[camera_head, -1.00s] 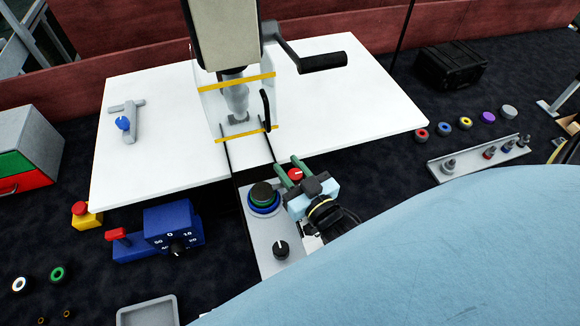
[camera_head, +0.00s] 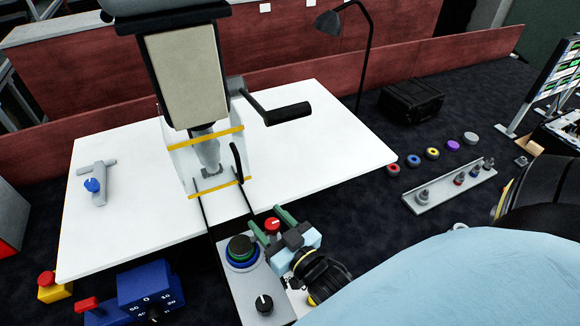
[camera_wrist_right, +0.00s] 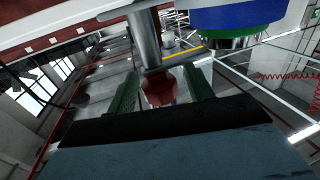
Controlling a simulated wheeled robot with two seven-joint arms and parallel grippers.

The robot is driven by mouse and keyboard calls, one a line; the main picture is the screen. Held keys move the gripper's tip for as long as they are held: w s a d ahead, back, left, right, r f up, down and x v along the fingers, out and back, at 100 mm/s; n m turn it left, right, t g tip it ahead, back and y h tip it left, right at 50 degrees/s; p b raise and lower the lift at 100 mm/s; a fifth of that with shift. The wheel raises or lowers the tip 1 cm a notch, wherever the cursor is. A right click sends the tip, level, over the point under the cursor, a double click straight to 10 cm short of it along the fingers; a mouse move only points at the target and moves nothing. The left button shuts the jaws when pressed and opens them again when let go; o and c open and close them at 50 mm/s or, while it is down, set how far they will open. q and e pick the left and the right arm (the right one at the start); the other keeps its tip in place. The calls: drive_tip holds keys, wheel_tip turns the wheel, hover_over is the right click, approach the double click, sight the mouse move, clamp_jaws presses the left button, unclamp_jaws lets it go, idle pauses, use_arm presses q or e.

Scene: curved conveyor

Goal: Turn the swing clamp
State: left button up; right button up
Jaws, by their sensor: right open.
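A grey T-shaped piece with a blue knob (camera_head: 92,185) lies on the left part of the white tabletop (camera_head: 100,235). It looks like the swing clamp, but I cannot be sure. My right gripper (camera_head: 268,218) has green fingers and is open over the grey control panel. A red knob (camera_head: 272,226) shows between its fingers. In the right wrist view, my gripper (camera_wrist_right: 162,88) has its fingers apart with a red part (camera_wrist_right: 160,92) between them; I cannot tell whether they touch it. My left gripper is not in view.
A press with a black crank handle (camera_head: 280,114) stands mid-table. The panel carries a large green-and-blue button (camera_head: 241,250) and a black knob (camera_head: 264,304). A blue box (camera_head: 148,285) is at the lower left. A grey rack (camera_head: 450,188) and coloured rings lie right. The tabletop's right side is clear.

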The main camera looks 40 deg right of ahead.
drive_tip(key=s+b, duration=0.1)
drive_tip(key=s, duration=1.1)
drive_tip(key=shift+s+b, duration=0.15)
drive_tip(key=shift+b, duration=0.25)
